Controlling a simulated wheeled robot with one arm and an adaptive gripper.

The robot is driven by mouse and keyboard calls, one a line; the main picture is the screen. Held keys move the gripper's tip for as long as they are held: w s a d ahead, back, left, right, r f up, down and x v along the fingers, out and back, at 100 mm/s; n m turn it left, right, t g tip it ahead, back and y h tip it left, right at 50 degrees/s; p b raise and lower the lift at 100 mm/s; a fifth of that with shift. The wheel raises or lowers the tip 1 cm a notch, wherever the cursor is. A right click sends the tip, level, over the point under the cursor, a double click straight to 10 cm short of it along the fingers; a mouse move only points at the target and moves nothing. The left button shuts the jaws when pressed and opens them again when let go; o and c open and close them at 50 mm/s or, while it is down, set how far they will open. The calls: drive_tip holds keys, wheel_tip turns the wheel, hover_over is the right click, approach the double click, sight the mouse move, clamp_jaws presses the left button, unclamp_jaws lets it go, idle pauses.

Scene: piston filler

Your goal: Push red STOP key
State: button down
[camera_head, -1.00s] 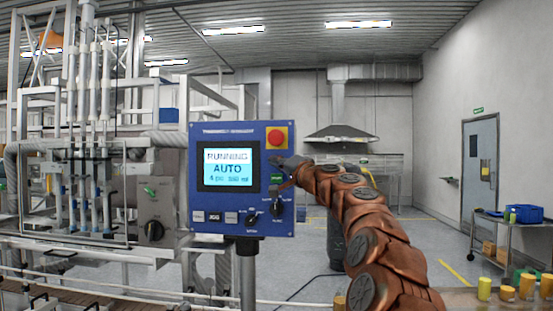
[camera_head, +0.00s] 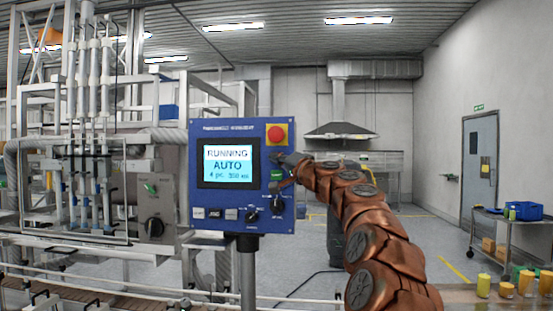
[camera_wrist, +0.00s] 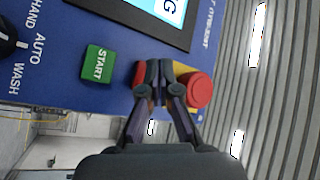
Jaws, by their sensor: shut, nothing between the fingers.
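The blue control panel (camera_head: 213,142) stands on a post and its screen (camera_head: 228,167) reads RUNNING, AUTO. My gripper (camera_head: 278,159) is at the panel's right side, between the red mushroom button on its yellow plate (camera_head: 277,135) and the green START key (camera_head: 277,175). In the wrist view my gripper (camera_wrist: 156,72) is shut and empty. A red key (camera_wrist: 138,74) shows beside its fingertips and is mostly covered by them; its label is hidden. I cannot tell whether the fingertips touch it. The START key (camera_wrist: 98,63) and red mushroom button (camera_wrist: 199,90) lie on either side.
Selector knobs (camera_head: 252,216) and small white keys sit low on the panel. The filling machine (camera_head: 100,180) stands to the left. A cart with a blue bin (camera_head: 525,211) and several jars are at the right.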

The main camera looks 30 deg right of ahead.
idle(0.5)
drive_tip(key=shift+w+d, duration=0.3)
drive_tip(key=shift+w, duration=0.05)
drive_tip(key=shift+w+d+p, duration=0.25)
drive_tip(key=shift+p, duration=0.1)
idle(0.8)
drive_tip(key=shift+a, duration=0.1)
idle(0.3)
drive_tip(key=shift+s+a+b, duration=0.45)
drive_tip(key=shift+s+b, duration=0.15)
drive_tip(key=shift+b, duration=0.05)
drive_tip(key=shift+s+a, duration=0.1)
drive_tip(key=shift+s+a+b, duration=1.35)
drive_tip(key=shift+s+a, duration=0.2)
drive_tip(key=shift+s, duration=0.2)
